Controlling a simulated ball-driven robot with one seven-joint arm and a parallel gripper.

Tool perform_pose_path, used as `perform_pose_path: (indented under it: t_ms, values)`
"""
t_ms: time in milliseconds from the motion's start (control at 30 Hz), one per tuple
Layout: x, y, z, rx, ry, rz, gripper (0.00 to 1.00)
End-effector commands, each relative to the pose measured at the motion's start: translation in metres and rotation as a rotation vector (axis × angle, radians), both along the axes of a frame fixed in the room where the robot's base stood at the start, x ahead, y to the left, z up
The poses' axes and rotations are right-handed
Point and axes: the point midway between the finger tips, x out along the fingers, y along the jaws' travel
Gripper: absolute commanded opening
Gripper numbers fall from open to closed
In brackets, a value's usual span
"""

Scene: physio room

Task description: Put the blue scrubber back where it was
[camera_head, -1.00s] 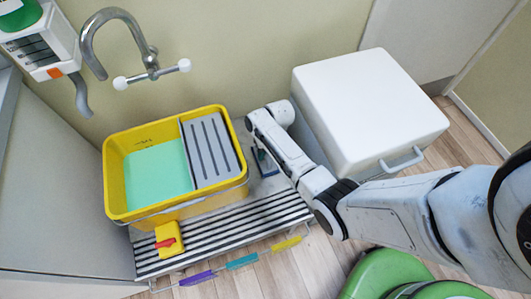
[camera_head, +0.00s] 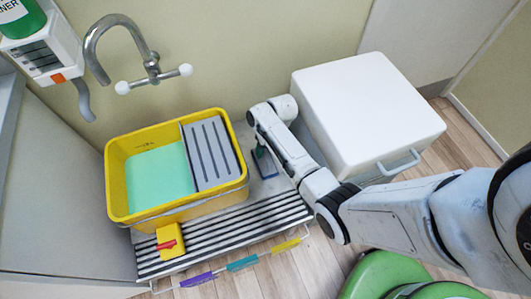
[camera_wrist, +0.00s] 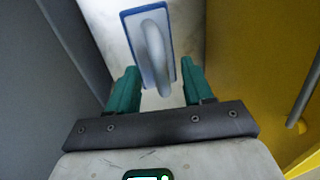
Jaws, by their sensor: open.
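The blue scrubber (camera_wrist: 135,45) lies ahead of my gripper in the wrist view. It has a pale plate with a blue rim and a white arched handle. My gripper (camera_wrist: 158,72) is open, with a green finger on each side of the handle's near end. I cannot tell whether either finger touches it. In the head view the scrubber (camera_head: 267,167) shows as a small blue patch on the grey surface right of the yellow tub (camera_head: 180,212), partly hidden by my gripper (camera_head: 258,152).
The yellow tub holds green liquid and a grey ribbed board (camera_head: 210,155). A white box (camera_head: 365,110) stands close on the right of my arm. A striped rack (camera_head: 225,232) with a yellow-and-red object (camera_head: 170,240) lies in front. A tap (camera_head: 150,65) rises behind the tub.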

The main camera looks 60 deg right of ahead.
Motion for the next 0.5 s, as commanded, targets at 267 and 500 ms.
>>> perform_pose_path:
  t_ms: [267, 500]
  values:
    - [-0.006, -0.01, 0.058, -0.001, -0.003, -0.001, 0.51]
    - [-0.009, -0.012, 0.079, -0.002, -0.001, 0.002, 0.51]
